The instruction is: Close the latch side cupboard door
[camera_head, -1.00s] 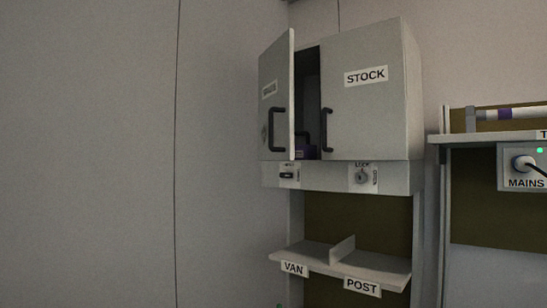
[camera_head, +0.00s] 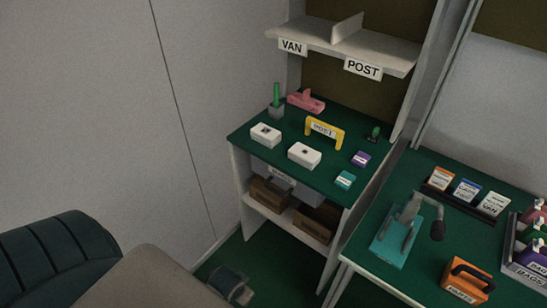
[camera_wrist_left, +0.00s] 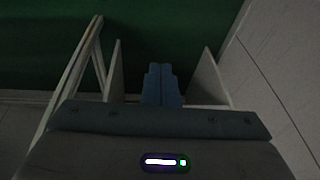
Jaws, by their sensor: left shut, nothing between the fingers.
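The cupboard and its doors are out of both current views, so how the latch side door stands now cannot be seen. My left gripper (camera_wrist_left: 161,85) is shut and empty in the left wrist view, its two blue-grey fingers side by side over the dark green floor. In the head view its arm comes in at the bottom left, and the gripper (camera_head: 232,287) shows low, in front of and left of the green-topped bench. My right gripper is not in view.
The bench (camera_head: 240,137) holds white boxes (camera_head: 304,155), a yellow frame (camera_head: 325,131) and small items. A shelf labelled VAN and POST (camera_head: 318,43) hangs above. Another green table (camera_head: 377,272) stands right with an orange box (camera_head: 467,282). A plain wall (camera_head: 90,110) fills the left.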

